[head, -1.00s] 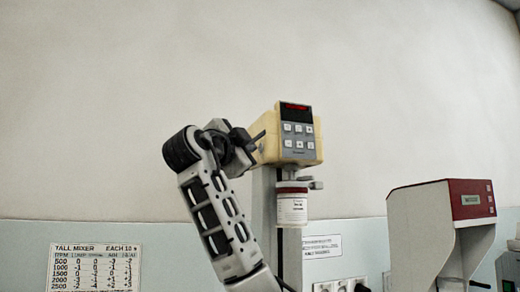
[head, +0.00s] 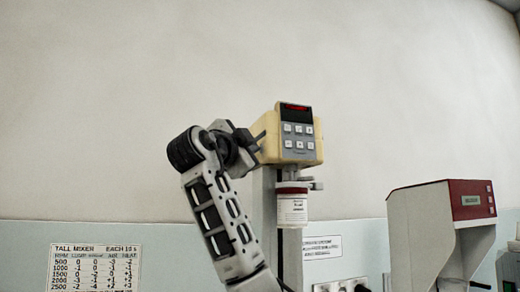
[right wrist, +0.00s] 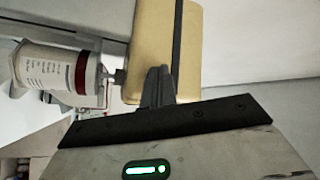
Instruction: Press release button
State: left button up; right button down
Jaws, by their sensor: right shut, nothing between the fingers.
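The tall mixer's cream head (head: 270,138) stands on a grey column. Its grey front panel has a red display and several buttons (head: 298,136); I cannot read which one is the release button. A white jar with a red band (head: 292,205) hangs under the head. My right gripper (head: 260,138) is shut and empty, its tip at the left side of the cream head. In the right wrist view, the shut fingers (right wrist: 157,88) overlap the cream head (right wrist: 152,45), and the jar (right wrist: 45,68) lies to their left. I cannot tell whether the fingertips touch the housing. My left gripper is out of view.
A red and grey machine (head: 435,225) stands at the right. A settings chart (head: 95,268) hangs on the wall at lower left, and a small label (head: 322,247) is right of the column. Sockets with plugs (head: 345,286) are below it. The wall above is clear.

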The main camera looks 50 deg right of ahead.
jog(key=shift+w+a, duration=0.3)
jog(key=shift+a, duration=0.3)
jog(key=a, duration=0.1)
jog(key=w+a+p, duration=0.1)
jog(key=a, duration=0.1)
jog(key=w+a+p, duration=0.1)
jog(key=shift+w+a, duration=0.2)
jog(key=shift+w, duration=0.05)
dwell(0.9)
